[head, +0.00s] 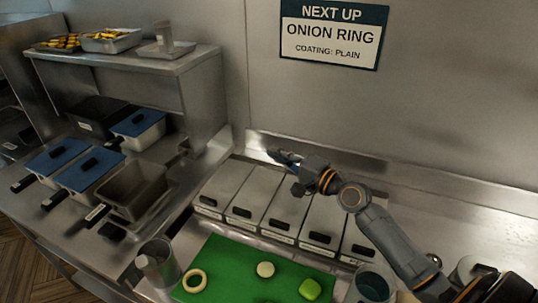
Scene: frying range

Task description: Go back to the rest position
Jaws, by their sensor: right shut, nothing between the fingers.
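My right gripper (283,157) is shut and empty. It hovers above the back edge of the row of lidded metal bins, with its arm coming in from the right. It touches no food that I can see. My left gripper is not in the head view. A green board (222,262) lies at the front of the counter. On it are an onion ring (194,281), a pale round piece (265,269) and a green piece (310,289).
Several lidded bins (289,201) stand behind the board. A metal cup (157,262) is left of it and a container (372,285) right. Blue-lidded pans (57,155) and an open pan (133,188) sit left, below a shelf (125,55) with trays. A sign (333,33) reads "Onion ring".

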